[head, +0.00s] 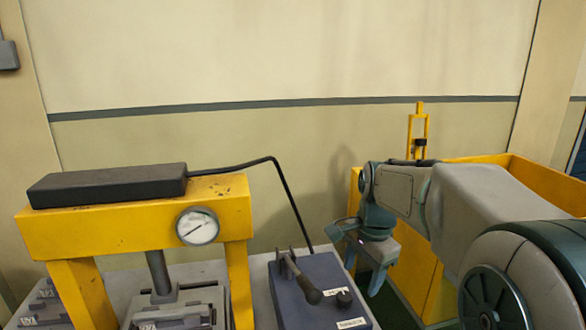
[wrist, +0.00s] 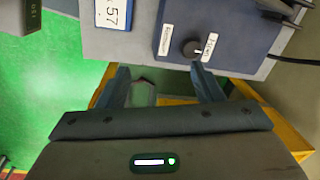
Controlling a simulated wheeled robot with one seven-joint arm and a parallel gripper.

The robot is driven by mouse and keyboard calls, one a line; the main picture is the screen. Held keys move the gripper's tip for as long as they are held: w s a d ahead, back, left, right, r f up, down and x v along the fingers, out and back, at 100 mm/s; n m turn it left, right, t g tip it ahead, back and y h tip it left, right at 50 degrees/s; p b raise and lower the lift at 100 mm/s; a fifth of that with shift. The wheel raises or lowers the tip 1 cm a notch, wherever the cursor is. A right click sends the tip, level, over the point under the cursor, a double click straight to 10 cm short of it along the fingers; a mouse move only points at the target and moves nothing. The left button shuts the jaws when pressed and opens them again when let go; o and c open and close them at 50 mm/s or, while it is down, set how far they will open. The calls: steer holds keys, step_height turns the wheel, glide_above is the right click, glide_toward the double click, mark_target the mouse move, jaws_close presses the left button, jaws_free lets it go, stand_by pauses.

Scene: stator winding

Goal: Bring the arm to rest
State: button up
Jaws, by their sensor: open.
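My gripper (head: 362,256) hangs at the right of the bench in the head view, pointing down beside the blue control box. In the wrist view its two fingers (wrist: 165,88) stand apart with nothing held between them. My arm reaches in from the right edge of the head view, bent at the elbow. Beyond the fingers in the wrist view lie a yellow frame (wrist: 180,99) and a small pale grey-green object (wrist: 142,92) that I cannot identify.
A yellow press (head: 130,222) with a gauge stands on the grey bench at the left. The blue control box (head: 318,290) with a lever is close to my gripper. A yellow bin (head: 520,180) stands behind my arm. Green floor (wrist: 70,75) is open at the left in the wrist view.

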steer(key=s+f+n+t, duration=0.1)
steer(key=s+f+n, duration=0.1)
steer(key=s+n, duration=0.4)
steer(key=s+f+n+t, duration=0.1)
steer(key=s+f+n, duration=0.1)
steer(key=s+n, duration=0.4)
steer(key=s, duration=0.5)
steer(key=shift+a+f+n+h, duration=0.25)
steer(key=shift+f+n+h, duration=0.05)
steer(key=shift+f, duration=0.05)
